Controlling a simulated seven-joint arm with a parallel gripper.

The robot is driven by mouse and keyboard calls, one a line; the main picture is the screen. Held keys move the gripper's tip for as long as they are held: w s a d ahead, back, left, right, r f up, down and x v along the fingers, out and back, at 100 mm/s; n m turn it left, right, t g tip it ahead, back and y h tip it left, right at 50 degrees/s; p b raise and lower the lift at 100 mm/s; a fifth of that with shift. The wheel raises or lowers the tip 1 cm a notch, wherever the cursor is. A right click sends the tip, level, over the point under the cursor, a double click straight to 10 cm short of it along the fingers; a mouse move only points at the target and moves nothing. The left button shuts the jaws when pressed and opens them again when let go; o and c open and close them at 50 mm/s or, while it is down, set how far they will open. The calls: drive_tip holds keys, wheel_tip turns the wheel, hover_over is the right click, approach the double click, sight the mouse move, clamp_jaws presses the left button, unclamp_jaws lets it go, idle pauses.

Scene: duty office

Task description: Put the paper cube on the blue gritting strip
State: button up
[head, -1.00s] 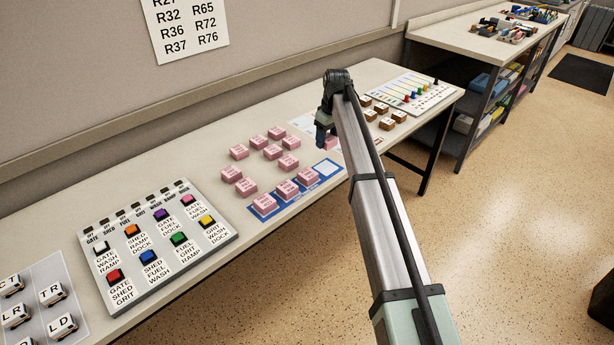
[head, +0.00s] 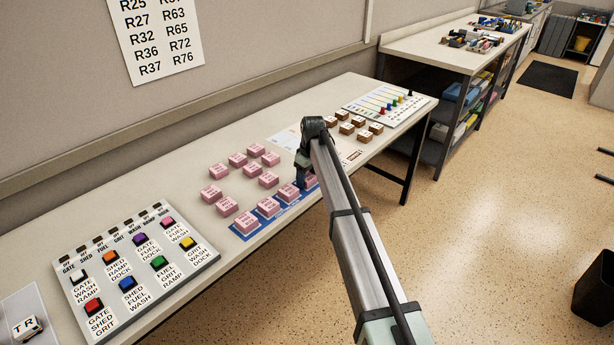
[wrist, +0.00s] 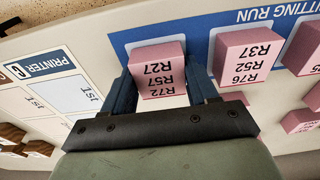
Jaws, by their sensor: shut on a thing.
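My gripper (head: 304,174) is shut on a pink paper cube (wrist: 158,70), whose side reads R27, R57, R72. A finger stands on each side of it in the wrist view. The cube is at the end slot of the blue gritting strip (wrist: 200,46); I cannot tell whether it touches the strip. In the head view the strip (head: 237,231) lies along the table's front edge and the held cube (head: 312,180) is partly hidden behind my gripper. Other pink cubes sit on the strip, the nearest reading R76, R52, R37 (wrist: 245,60).
Several loose pink cubes (head: 252,165) stand behind the strip. A button panel (head: 135,262) is at left. Brown blocks (head: 358,121) and a panel with coloured sliders (head: 392,104) are at right. A printer card (wrist: 45,80) lies beside the strip.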

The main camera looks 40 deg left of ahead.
sight(310, 178)
drive_tip(key=o, duration=1.1)
drive_tip(key=shift+f, duration=0.15)
drive_tip(key=shift+c, duration=0.2)
wheel_tip(310, 178, up, 12)
drive_tip(key=d, duration=0.1)
drive_tip(key=shift+d, duration=0.25)
